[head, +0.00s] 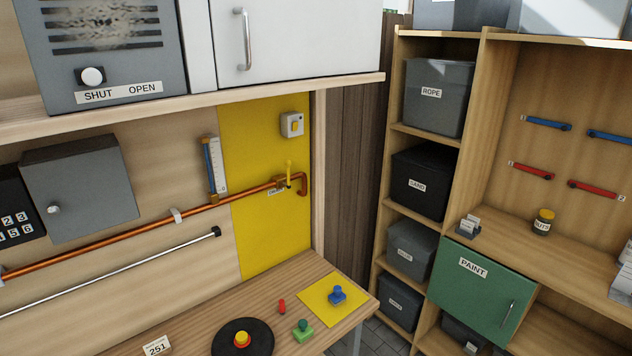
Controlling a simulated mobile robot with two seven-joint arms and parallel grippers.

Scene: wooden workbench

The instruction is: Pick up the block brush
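I cannot make out for certain which thing is the block brush. On the wooden workbench (200,316) lie several small things. A green block with a darker knob on top (303,330) sits near the front edge. A blue piece with a knob (337,294) sits on a yellow square (322,311). A red and yellow knobbed piece (242,340) sits on a black disc (262,345). A small red cylinder (281,306) stands between them. Neither of my grippers is in view.
A copper pipe (120,238) with a yellow-handled valve (289,174) runs along the wall. A label reading 251 (157,346) stands on the bench. White cabinet (285,45) overhangs it. Right, shelves hold bins and a green PAINT door (480,296).

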